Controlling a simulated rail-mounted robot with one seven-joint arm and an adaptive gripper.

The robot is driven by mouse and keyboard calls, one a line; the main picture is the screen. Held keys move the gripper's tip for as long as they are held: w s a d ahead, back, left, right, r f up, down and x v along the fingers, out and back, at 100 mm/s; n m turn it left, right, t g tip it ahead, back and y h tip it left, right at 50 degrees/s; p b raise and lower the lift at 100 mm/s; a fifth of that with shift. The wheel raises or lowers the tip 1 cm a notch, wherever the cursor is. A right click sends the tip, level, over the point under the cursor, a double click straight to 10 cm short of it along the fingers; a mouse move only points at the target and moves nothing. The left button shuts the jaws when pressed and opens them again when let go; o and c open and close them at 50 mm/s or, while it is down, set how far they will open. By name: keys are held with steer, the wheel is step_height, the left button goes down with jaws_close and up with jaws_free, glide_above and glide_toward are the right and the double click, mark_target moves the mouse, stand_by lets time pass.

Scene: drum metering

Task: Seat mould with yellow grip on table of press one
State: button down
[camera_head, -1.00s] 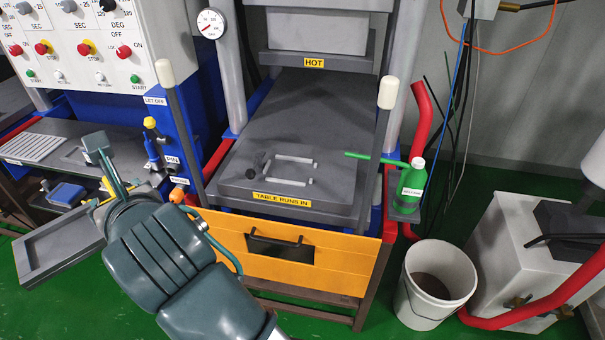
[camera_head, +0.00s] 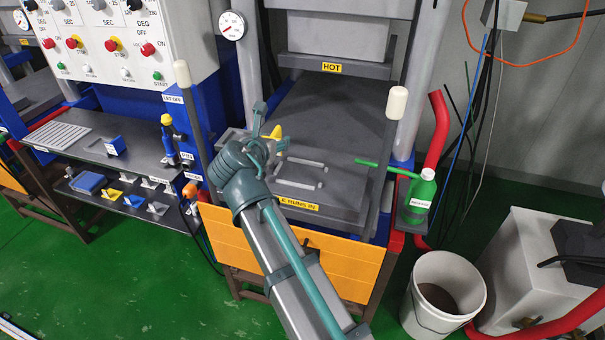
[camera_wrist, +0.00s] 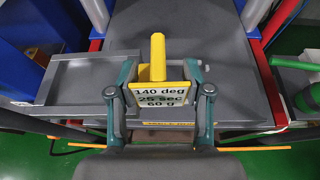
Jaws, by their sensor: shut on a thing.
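My gripper (camera_head: 268,130) is over the left part of the press table (camera_head: 322,120). In the wrist view my gripper (camera_wrist: 165,88) is shut on the yellow grip (camera_wrist: 158,58), with a finger on each side. A label on the grip reads 140 deg, 25 sec, 60 g. In the head view only a bit of the yellow grip (camera_head: 276,132) shows. I cannot tell whether the mould touches the table.
Two light rods (camera_head: 300,161) lie on the table's front plate. Upright levers with white knobs (camera_head: 397,103) flank the table. A green bottle (camera_head: 421,190) stands at right, above a white bucket (camera_head: 440,295). The shelf (camera_head: 130,205) at left holds several coloured pieces.

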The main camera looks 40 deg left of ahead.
steer(key=w+d+f, duration=0.2)
steer(key=w+f, duration=0.1)
steer(key=w, duration=0.1)
steer(key=w+d+f+p, duration=0.1)
steer(key=w+d+f, duration=0.2)
steer(key=w, duration=0.1)
steer(key=w+d+f+p, duration=0.1)
steer(key=w+d+f, duration=0.1)
steer(key=w+f, duration=0.2)
steer(key=shift+w+d, duration=0.2)
steer(key=shift+d, duration=0.2)
steer(key=shift+w+d+f+m+p, duration=0.1)
steer(key=shift+f+m+p, duration=0.05)
steer(key=shift+f, duration=0.75)
steer(key=shift+w+d+f+m+p, duration=0.1)
steer(key=shift+f+m+p, duration=0.05)
steer(key=shift+f, duration=0.75)
steer(key=shift+c, duration=2.4)
jaws_free()
steer(key=shift+f, duration=0.1)
steer(key=b+v, duration=0.1)
steer(key=v, duration=1.1)
steer(key=shift+a, duration=0.2)
steer(key=shift+s, duration=0.15)
